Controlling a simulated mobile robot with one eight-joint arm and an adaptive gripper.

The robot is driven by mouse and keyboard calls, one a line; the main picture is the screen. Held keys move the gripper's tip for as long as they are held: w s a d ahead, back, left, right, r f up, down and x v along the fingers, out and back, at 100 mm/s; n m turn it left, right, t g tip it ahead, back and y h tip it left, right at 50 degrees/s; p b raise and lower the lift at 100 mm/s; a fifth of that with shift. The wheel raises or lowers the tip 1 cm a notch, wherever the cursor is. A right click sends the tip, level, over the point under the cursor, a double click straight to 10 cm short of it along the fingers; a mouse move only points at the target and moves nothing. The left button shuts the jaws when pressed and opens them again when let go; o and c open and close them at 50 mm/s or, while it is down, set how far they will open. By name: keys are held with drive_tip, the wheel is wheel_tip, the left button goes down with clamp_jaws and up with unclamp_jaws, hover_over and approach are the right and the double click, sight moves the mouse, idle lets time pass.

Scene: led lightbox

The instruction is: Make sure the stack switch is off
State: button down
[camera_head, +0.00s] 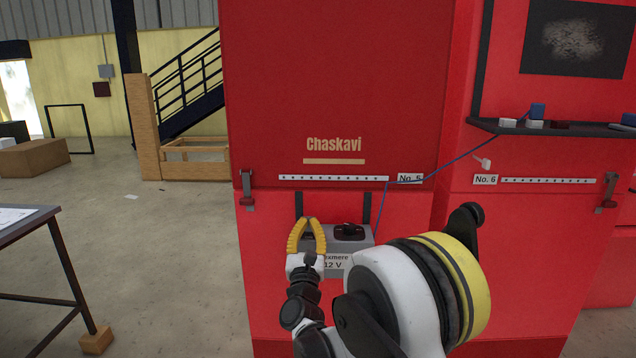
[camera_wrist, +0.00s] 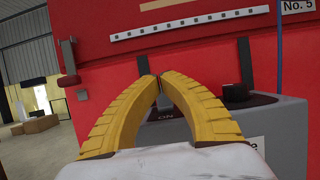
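A grey box (camera_head: 362,238) is mounted low on the red cabinet, with a white label reading "…xmere 12 V" partly hidden by my arm. A black knob (camera_head: 349,231) sits on its top; the wrist view shows the knob (camera_wrist: 236,95) and the box (camera_wrist: 285,122) too. Dark lettering like "ON" (camera_wrist: 166,115) shows between my fingers on the box. Which way the knob is set I cannot tell. My gripper (camera_head: 309,221) has yellow fingers with tips together and nothing between them; in the wrist view the tips (camera_wrist: 156,80) are left of the knob.
The red cabinet (camera_head: 330,90) bears "Chaskavi" and "No. 5"; the "No. 6" section (camera_head: 540,220) is to the right. A blue cable (camera_head: 440,165) runs down the front to the box. A dark shelf (camera_head: 560,130) holds small blocks. A table (camera_head: 30,225) stands left, with clear floor between.

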drive_tip(key=shift+s+f, duration=0.15)
drive_tip(key=shift+s, duration=0.25)
drive_tip(key=shift+b+v, duration=1.5)
drive_tip(key=shift+v, duration=1.55)
